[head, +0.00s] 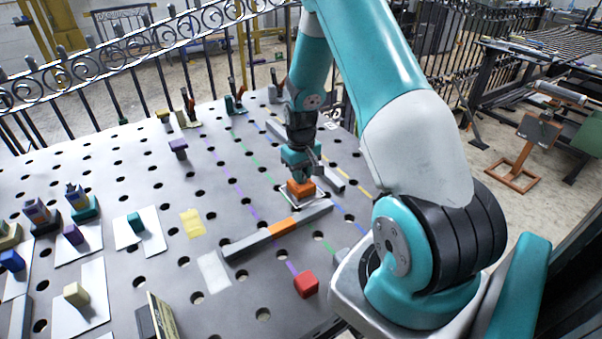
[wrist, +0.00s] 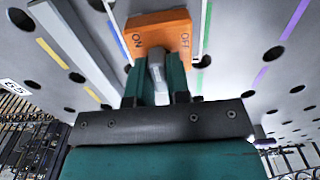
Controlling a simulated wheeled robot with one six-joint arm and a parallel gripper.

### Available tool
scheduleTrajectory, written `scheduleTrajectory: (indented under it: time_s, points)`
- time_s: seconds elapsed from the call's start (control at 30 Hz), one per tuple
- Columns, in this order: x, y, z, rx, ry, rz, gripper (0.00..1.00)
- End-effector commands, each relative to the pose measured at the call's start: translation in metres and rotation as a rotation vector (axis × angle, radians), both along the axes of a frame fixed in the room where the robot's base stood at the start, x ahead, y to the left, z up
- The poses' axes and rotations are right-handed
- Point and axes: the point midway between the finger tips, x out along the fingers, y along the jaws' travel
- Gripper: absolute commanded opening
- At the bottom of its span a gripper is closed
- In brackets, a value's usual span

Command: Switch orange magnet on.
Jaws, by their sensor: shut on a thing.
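The orange magnet (head: 301,189) sits on the perforated table below my arm. The wrist view shows its orange body (wrist: 160,29) close up, with "ON" on the left and "OFF" on the right. A grey switch handle (wrist: 157,80) stands out from the magnet toward my gripper. My gripper (wrist: 157,75) is shut on this handle, one teal finger on each side. In the head view my gripper (head: 300,172) is directly above the magnet and partly hides it. The handle is hidden there.
A grey bar with an orange middle section (head: 282,228) lies in front of the magnet. A red block (head: 306,284) is nearer. Magnets and blocks on white sheets (head: 149,242) fill the left. A fence (head: 150,45) runs behind the table.

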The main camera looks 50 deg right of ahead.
Motion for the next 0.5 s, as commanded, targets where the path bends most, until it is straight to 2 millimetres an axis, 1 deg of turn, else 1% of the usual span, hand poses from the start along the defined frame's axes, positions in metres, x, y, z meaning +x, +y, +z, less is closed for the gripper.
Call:
scheduleTrajectory:
  time_s: [0.2, 0.23, 0.33, 0.5]
  points:
    - [0.0011, -0.0005, 0.0013, -0.002, -0.004, 0.002, 0.00]
    - [0.0011, -0.0006, 0.0013, -0.002, -0.004, 0.002, 0.19]
    - [0.0009, -0.0004, 0.0011, -0.002, -0.003, 0.001, 0.42]
    - [0.0005, -0.0003, 0.0006, -0.001, -0.002, 0.001, 0.43]
